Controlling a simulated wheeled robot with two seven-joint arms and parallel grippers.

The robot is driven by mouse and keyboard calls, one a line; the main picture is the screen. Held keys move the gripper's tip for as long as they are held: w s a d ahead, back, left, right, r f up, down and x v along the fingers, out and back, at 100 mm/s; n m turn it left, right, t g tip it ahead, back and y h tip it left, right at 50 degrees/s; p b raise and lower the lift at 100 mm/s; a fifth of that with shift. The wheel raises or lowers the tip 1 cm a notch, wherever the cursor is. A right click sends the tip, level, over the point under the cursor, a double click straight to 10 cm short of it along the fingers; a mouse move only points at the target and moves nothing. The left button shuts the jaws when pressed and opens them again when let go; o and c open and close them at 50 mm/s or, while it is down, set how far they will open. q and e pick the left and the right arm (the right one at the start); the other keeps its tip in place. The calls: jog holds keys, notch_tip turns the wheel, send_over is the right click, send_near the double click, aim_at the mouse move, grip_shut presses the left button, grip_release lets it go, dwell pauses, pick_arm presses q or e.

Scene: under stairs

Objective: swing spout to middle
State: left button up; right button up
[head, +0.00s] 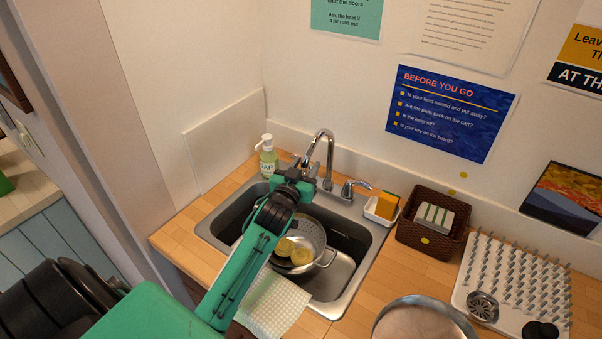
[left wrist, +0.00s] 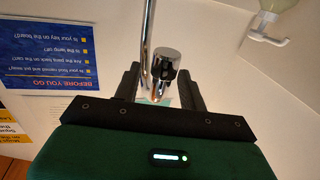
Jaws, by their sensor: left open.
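The chrome gooseneck spout (head: 328,155) rises behind the sink (head: 378,238). Its arch curves toward the left front, and its outlet end is close to my left gripper. My left gripper (head: 304,172) is open at the spout's lower end, above the sink's back part. In the left wrist view, the spout's chrome tube (left wrist: 148,45) and a thicker chrome cylinder (left wrist: 166,62) show between the two dark fingers of my left gripper (left wrist: 160,78). I cannot tell whether the fingers touch it. A lever handle (head: 353,188) stands right of the spout. My right gripper is not in view.
A soap bottle (head: 268,160) stands left of the spout. A sponge holder (head: 382,208), brown basket (head: 412,232) and drying rack (head: 505,285) stand right. A cloth (head: 275,305) hangs at the front edge.

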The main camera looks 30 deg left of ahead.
pick_arm(q)
jog(key=shift+s+f, duration=0.15)
jog(key=shift+s, duration=0.2)
jog(key=s+d+b, duration=0.2)
jog(key=s+b, duration=0.2)
jog(key=s, duration=0.8)
jog(key=shift+s+d, duration=0.25)
jog(key=shift+s, duration=0.15)
